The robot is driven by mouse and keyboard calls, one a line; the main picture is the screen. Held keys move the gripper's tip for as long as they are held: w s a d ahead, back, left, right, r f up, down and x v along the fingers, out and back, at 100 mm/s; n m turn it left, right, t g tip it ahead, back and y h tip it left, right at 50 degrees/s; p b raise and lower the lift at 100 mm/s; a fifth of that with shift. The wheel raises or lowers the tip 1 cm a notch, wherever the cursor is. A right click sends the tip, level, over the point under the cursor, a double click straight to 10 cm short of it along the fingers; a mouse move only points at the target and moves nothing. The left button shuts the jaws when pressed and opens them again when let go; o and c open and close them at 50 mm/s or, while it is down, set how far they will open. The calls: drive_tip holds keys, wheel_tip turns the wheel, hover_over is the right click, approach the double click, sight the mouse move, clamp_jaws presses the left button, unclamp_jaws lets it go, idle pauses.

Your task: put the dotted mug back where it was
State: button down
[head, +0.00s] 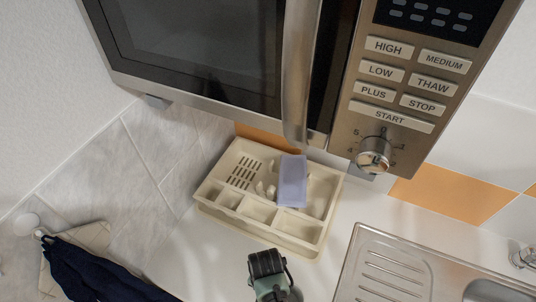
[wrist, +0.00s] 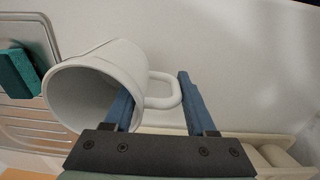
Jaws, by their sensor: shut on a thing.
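A white mug (wrist: 88,85) shows in the wrist view, tilted with its open mouth toward the lower left. No dots show on the side I can see. My gripper (wrist: 157,88) is shut on the mug at its handle side. The left finger overlaps the mug's wall by the rim, and the handle lies between the two fingers. The exact contact is partly hidden by the left finger. The mug does not show in the head view.
A cream cutlery tray (head: 222,213) with a lilac block (head: 292,181) stands on the white counter below the microwave (head: 215,60). A steel sink (head: 385,262) is to its right. A green sponge (wrist: 19,74) shows beside the mug. Dark cloth (head: 95,272) hangs lower left.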

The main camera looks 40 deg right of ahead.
drive_tip(key=shift+f+b, duration=0.95)
drive_tip(key=shift+f, duration=0.45)
drive_tip(key=shift+f, duration=0.1)
drive_tip(key=shift+c, duration=1.1)
unclamp_jaws()
wheel_tip(320, 180, up, 10)
drive_tip(key=p, duration=0.7)
drive_tip(key=shift+w+f, duration=0.15)
drive_tip(key=shift+r, duration=1.25)
